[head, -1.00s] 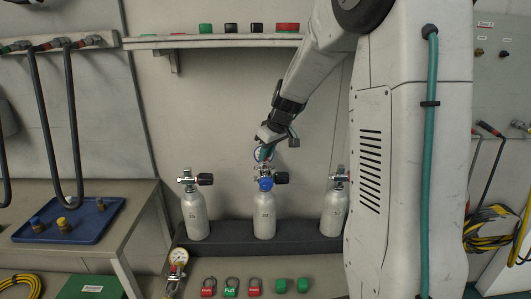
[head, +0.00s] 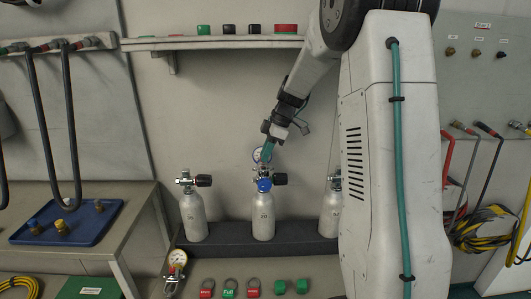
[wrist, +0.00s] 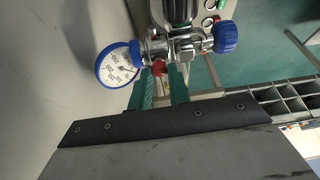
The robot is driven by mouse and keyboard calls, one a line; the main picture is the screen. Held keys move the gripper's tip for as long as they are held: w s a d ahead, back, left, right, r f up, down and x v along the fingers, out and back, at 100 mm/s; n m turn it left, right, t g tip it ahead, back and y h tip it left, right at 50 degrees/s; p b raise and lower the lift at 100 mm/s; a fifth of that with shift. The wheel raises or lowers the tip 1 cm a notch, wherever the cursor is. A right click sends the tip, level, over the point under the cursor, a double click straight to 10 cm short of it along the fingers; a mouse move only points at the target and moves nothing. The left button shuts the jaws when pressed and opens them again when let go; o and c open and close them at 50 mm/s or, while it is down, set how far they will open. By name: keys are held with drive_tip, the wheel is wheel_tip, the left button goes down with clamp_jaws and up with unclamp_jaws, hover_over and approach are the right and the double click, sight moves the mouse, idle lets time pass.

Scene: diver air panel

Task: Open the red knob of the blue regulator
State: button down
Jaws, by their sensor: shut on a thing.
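The blue regulator is mounted on the valve of the middle white cylinder (head: 263,216). In the wrist view the gauge (wrist: 118,63) is at left, the metal body in the middle and the blue hand knob (wrist: 226,37) at right. The small red knob (wrist: 159,67) sits on the body's near side, at the tips of my teal fingers. My gripper (wrist: 161,80) is shut on it. In the head view my gripper (head: 267,153) reaches down from above; the red knob is not discernible there.
White cylinders stand at left (head: 194,217) and right (head: 330,213), the right one partly hidden by my arm. A shelf (head: 220,42) runs above. A blue tray (head: 85,235) lies on the left bench. Several padlocks and green caps lie in front.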

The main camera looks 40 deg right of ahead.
drive_tip(key=shift+n+g, duration=0.3)
drive_tip(key=shift+n, duration=0.3)
drive_tip(key=c, duration=1.3)
unclamp_jaws()
drive_tip(key=shift+d+r, duration=0.2)
drive_tip(key=shift+r, duration=0.2)
drive_tip(key=s+d, duration=0.5)
drive_tip(key=d, duration=0.6)
drive_tip(key=shift+r, duration=0.1)
